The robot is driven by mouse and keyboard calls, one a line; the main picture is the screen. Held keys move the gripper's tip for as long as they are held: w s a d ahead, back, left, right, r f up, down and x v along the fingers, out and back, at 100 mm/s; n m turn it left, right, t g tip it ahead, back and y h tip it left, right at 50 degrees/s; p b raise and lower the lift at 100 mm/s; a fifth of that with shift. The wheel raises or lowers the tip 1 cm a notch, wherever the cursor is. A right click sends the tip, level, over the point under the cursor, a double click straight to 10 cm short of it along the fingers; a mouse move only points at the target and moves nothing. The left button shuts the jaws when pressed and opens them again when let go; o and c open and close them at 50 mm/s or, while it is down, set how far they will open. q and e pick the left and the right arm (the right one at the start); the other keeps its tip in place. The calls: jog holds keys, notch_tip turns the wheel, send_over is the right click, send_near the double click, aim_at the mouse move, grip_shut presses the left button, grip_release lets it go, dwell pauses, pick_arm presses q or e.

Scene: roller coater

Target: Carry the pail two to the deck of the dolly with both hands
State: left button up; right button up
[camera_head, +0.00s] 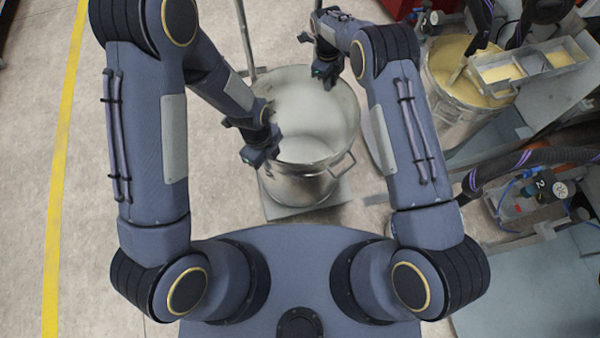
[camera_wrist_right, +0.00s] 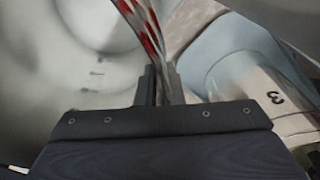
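The pail (camera_head: 305,172) is a large round steel pot with a pale interior, upright in the middle of the head view. A flat grey deck (camera_head: 279,211), apparently the dolly's, shows under it. I cannot tell whether the pail touches it. My left gripper (camera_head: 257,157) is at the pail's left rim; its fingers are too small to read. My right gripper (camera_head: 325,82) is at the far right rim. In the right wrist view the fingers (camera_wrist_right: 157,85) are close together on the thin pail wall, with the pale interior (camera_wrist_right: 85,75) to the left.
An upright metal pole (camera_head: 244,40) stands behind the pail. At the right are a bucket of yellow material (camera_head: 460,85), a metal tray (camera_head: 530,62) and dark hoses (camera_head: 530,157). The floor left is clear, with a yellow line (camera_head: 60,170).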

pick_arm(q)
jog(key=o, duration=0.3)
jog(key=shift+r, duration=0.1)
pick_arm(e)
jog(key=o, duration=0.4)
jog(key=shift+r, duration=0.1)
jog(key=shift+c, duration=0.2)
pick_arm(q)
jog(key=shift+o, duration=0.2)
jog(key=r, duration=0.7)
jog(key=a+r, duration=0.1)
jog(key=r, duration=0.3)
jog(key=shift+w+r, duration=0.3)
jog(key=shift+w, duration=0.1)
jog(key=shift+a+r, duration=0.1)
jog(key=shift+r, duration=0.05)
pick_arm(e)
jog(key=shift+r, duration=0.25)
jog(key=r, duration=0.7)
jog(key=w+a+r, duration=0.1)
jog(key=r, duration=0.3)
jog(key=shift+r, duration=0.25)
